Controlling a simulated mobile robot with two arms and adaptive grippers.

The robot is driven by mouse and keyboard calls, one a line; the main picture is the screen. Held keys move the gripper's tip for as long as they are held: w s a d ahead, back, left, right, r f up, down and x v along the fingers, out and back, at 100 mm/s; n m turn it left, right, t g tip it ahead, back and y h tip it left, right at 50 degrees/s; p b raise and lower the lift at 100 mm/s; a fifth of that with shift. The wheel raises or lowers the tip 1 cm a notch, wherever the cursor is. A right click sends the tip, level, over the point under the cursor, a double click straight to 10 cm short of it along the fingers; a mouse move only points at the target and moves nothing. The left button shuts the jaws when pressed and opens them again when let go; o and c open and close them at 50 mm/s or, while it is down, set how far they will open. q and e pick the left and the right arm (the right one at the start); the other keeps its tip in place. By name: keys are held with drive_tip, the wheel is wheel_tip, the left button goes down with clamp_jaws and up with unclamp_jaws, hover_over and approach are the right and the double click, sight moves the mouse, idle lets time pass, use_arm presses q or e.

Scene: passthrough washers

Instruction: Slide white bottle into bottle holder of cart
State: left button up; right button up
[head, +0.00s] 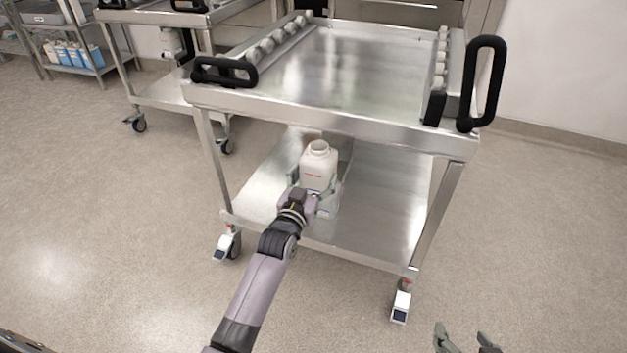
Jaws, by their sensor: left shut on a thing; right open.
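The white bottle (318,163) is upright with an open neck and a red mark on its front. My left gripper (312,198) is shut on it from the front, with a finger on each side. The bottle is at the front of the steel cart (391,204), below its top and over the lower shelf. I cannot tell whether the bottle touches the shelf. A bottle holder cannot be made out clearly; a metal wall shows behind the bottle. My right gripper (466,341) is open and empty at the bottom right, well away from the cart.
The cart's top (345,70) overhangs the lower shelf and carries black handles (482,83) at its front corners. Its front legs and casters (401,305) stand on the floor. Another cart (160,92) and a rack with blue bottles (75,56) are behind left. The front floor is clear.

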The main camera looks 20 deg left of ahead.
use_arm(q)
drive_tip(key=shift+w+b, duration=0.3)
drive_tip(key=shift+w, duration=0.8)
drive_tip(key=shift+w+b, duration=0.35)
drive_tip(key=shift+w, duration=0.55)
drive_tip(key=shift+w+d+b, duration=0.1)
drive_tip(key=shift+w+b, duration=0.2)
drive_tip(key=shift+w, duration=0.3)
use_arm(e)
drive_tip(key=w+a+r+t+y, duration=0.25)
drive_tip(key=w+r+t, duration=0.45)
drive_tip(key=r, duration=0.4)
use_arm(q)
drive_tip(key=w+b, duration=0.2)
drive_tip(key=w, duration=0.2)
drive_tip(key=shift+w, duration=0.25)
drive_tip(key=shift+w+d+b, duration=0.1)
drive_tip(key=shift+w+b, duration=0.7)
drive_tip(key=shift+w, duration=0.3)
use_arm(e)
drive_tip(key=s+r+t+y, duration=0.1)
drive_tip(key=s+r+t, duration=0.2)
drive_tip(key=r, duration=0.3)
drive_tip(key=s+a+r+t+y, duration=0.1)
drive_tip(key=s+r+t, duration=0.2)
drive_tip(key=r+t, duration=0.2)
drive_tip(key=shift+r+n+t+y, duration=0.3)
drive_tip(key=shift+r+t+y, duration=0.1)
drive_tip(key=shift+r, duration=0.5)
drive_tip(key=shift+a, duration=0.1)
